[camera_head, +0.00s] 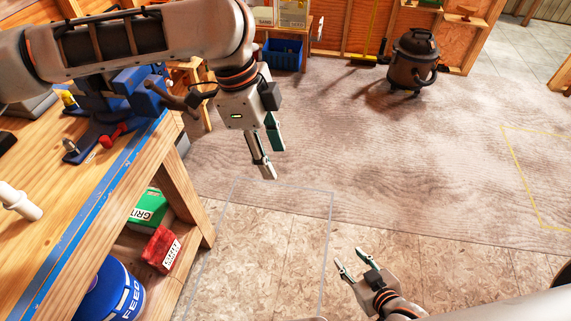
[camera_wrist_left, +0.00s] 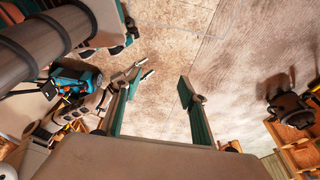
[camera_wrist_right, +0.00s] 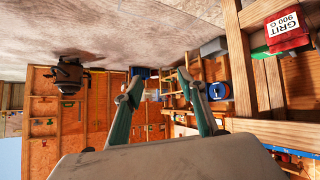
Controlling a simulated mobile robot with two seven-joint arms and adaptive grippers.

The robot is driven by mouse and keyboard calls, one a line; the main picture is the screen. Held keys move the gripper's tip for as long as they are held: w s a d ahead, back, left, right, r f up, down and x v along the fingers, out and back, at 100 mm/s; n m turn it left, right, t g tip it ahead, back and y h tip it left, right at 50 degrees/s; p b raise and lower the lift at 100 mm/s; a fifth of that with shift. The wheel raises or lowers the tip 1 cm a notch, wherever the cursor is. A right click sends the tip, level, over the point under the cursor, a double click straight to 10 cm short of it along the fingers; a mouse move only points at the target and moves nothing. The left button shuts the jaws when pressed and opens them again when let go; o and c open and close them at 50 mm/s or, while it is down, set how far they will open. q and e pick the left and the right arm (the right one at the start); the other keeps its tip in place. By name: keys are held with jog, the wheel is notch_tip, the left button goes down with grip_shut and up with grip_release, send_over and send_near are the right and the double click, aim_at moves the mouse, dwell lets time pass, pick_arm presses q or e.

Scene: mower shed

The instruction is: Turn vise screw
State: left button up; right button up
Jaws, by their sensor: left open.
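A red-handled tool (camera_head: 113,135) and a white object (camera_head: 18,201) lie on the bench. Below are a green box (camera_head: 147,207), a red box (camera_head: 160,249) and a blue feed bucket (camera_head: 112,293). A shop vacuum (camera_head: 413,60) stands far back. The middle floor is clear.

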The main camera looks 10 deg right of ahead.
pick_arm(q)
jog(key=shift+s+d+f, duration=0.2)
jog(key=shift+s+d, duration=0.25)
jog(key=shift+d, duration=0.1)
pick_arm(e)
jog(key=shift+s+d, duration=0.2)
jog(key=shift+s, duration=0.15)
